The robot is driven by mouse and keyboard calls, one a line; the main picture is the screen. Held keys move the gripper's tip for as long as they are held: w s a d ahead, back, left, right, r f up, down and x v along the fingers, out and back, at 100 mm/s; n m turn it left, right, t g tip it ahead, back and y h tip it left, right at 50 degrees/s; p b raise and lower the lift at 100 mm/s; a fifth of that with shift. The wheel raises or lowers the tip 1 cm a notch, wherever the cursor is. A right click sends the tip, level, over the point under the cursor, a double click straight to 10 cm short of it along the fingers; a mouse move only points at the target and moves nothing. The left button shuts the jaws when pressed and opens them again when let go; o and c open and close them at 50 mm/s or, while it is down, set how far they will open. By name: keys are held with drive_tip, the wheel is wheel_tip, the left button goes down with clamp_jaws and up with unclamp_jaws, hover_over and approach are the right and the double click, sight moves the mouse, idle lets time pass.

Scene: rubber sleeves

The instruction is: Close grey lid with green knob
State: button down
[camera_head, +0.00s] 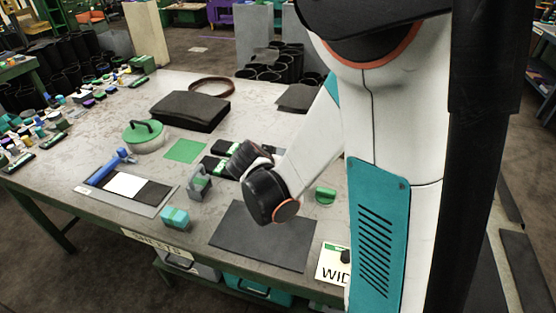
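I cannot make out a grey lid with a green knob for certain. A small upright grey piece with some green on it (199,183) stands near the table's front and may be the lidded thing; whether it is open is too small to tell. My gripper (240,158) is the dark end of the arm, to the right of and beyond that grey piece. It is over or beside several black and green items (215,165). Its fingertips are not clear, and my arm hides part of the table. I see nothing clearly held.
On the table (80,165) are a round green-topped pot (143,135), a black foam block (190,110), a blue tool (108,168), a teal-and-grey block (175,218), a dark mat (262,236) and a green round piece (325,195). Small items crowd the left edge.

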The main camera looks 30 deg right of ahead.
drive_tip(key=shift+s+a+f+b, duration=0.1)
drive_tip(key=shift+f+b, duration=0.1)
drive_tip(key=shift+f, duration=0.15)
drive_tip(key=shift+s+a+f+b, duration=0.1)
drive_tip(key=shift+f+b, duration=0.1)
drive_tip(key=shift+f, duration=0.15)
wheel_tip(320, 180, up, 4)
drive_tip(key=r+p, duration=0.1)
drive_tip(key=p, duration=0.3)
drive_tip(key=s+a+f, duration=0.4)
drive_tip(key=s+a, duration=0.2)
drive_tip(key=a, duration=0.1)
drive_tip(key=shift+s+f, duration=0.15)
drive_tip(key=shift+f, duration=0.05)
